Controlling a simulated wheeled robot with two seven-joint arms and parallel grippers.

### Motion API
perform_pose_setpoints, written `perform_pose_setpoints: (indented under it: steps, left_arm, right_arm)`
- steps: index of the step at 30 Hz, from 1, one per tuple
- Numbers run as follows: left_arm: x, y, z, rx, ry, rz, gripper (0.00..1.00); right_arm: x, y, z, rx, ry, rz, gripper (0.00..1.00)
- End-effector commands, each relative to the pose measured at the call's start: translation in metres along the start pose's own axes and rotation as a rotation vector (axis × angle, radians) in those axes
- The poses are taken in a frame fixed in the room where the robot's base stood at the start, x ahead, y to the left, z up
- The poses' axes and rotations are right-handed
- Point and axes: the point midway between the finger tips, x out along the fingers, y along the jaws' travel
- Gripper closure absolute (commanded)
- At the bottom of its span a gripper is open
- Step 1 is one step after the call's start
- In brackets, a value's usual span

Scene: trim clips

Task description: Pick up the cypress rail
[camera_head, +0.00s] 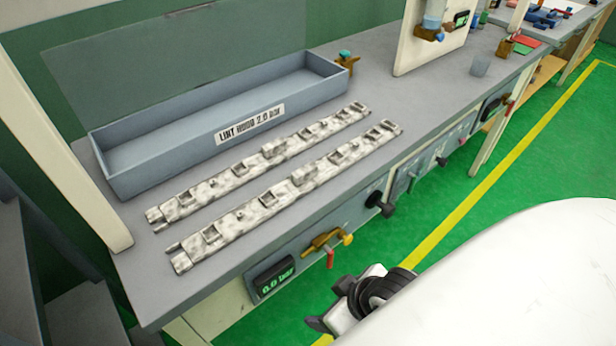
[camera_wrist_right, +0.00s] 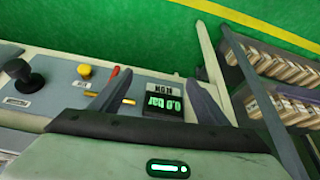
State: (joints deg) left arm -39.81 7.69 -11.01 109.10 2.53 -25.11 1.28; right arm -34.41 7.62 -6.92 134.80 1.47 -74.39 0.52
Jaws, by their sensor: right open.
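Two long, narrow rails with mottled white and grey surfaces lie side by side on the grey bench in the head view. The rear rail (camera_head: 236,178) lies nearer the long tray, and the front rail (camera_head: 285,195) lies nearer the bench's front edge. I cannot tell which of them is the cypress rail. My right gripper (camera_head: 330,305) is in front of and below the bench edge, apart from both rails. In the right wrist view its fingers (camera_wrist_right: 158,80) are apart and nothing is between them. My left gripper is not in view.
A long blue-grey tray (camera_head: 129,183) labelled "LINT HOOD 2.0 BOX" stands behind the rails and looks empty. The front panel has a pressure display (camera_head: 275,277), a brass valve (camera_head: 322,240) and black knobs (camera_head: 380,204). A white post (camera_head: 75,165) rises at the bench's left.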

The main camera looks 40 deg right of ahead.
Motion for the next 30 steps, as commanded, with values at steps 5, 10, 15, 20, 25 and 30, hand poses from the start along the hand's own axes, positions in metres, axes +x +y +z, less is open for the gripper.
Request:
perform_pose_setpoints:
  steps: [5,10,15,20,25,30]
  left_arm:
    - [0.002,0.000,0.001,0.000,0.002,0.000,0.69]
    - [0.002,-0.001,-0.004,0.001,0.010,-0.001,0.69]
    - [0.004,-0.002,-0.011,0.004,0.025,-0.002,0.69]
    - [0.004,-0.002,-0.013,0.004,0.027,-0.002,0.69]
    - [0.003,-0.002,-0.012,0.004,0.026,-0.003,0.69]
    - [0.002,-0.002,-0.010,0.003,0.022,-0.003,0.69]
  right_arm:
    - [-0.043,0.050,-0.050,0.031,0.123,0.051,0.31]
    - [-0.075,0.088,-0.114,0.057,0.358,0.062,0.31]
    - [-0.109,0.113,-0.161,0.070,0.545,0.062,0.31]
    - [-0.118,0.122,-0.186,0.079,0.629,0.055,0.31]
    - [-0.097,0.125,-0.203,0.079,0.633,0.055,0.31]
    - [-0.085,0.125,-0.210,0.078,0.630,0.056,0.31]
